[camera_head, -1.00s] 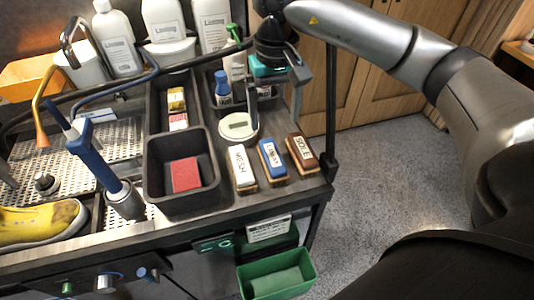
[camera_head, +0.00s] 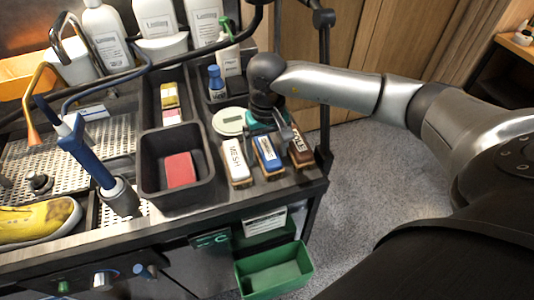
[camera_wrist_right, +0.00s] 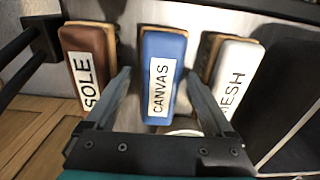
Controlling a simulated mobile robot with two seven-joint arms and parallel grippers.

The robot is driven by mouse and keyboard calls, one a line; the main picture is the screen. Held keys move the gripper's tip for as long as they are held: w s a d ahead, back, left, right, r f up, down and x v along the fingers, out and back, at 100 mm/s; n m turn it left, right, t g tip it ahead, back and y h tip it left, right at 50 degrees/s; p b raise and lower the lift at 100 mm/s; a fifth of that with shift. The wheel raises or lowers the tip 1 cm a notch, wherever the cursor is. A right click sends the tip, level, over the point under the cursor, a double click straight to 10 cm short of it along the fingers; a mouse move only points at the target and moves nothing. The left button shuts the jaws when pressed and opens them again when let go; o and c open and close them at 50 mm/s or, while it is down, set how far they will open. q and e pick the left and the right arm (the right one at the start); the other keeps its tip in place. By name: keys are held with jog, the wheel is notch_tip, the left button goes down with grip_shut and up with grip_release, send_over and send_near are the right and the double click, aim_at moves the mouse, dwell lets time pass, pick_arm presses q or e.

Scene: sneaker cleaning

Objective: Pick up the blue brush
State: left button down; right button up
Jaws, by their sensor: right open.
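The blue brush (camera_head: 267,154), labelled CANVAS, lies between a white brush (camera_head: 236,162) labelled MESH and a brown brush (camera_head: 300,152) labelled SOLE on the counter's right end. My right gripper (camera_head: 274,139) is open just above the blue brush and partly hides it. In the right wrist view the blue brush (camera_wrist_right: 162,72) lies between the two open fingers (camera_wrist_right: 158,78), with the brown brush (camera_wrist_right: 88,62) to the left and the white brush (camera_wrist_right: 234,76) to the right. The fingers hold nothing. My left gripper is out of view.
A black bin with a red sponge (camera_head: 180,170) stands left of the brushes. A round white-topped container (camera_head: 229,121) and bottles (camera_head: 216,82) stand behind. A black post (camera_head: 324,90) rises close right of the brushes. A yellow shoe (camera_head: 38,221) lies far left.

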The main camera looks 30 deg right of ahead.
aim_at(267, 148)
jog(key=shift+c, duration=0.4)
grip_shut()
dwell(0.4)
notch_tip(267, 148, up, 20)
jog(key=p, duration=0.1)
dwell(0.5)
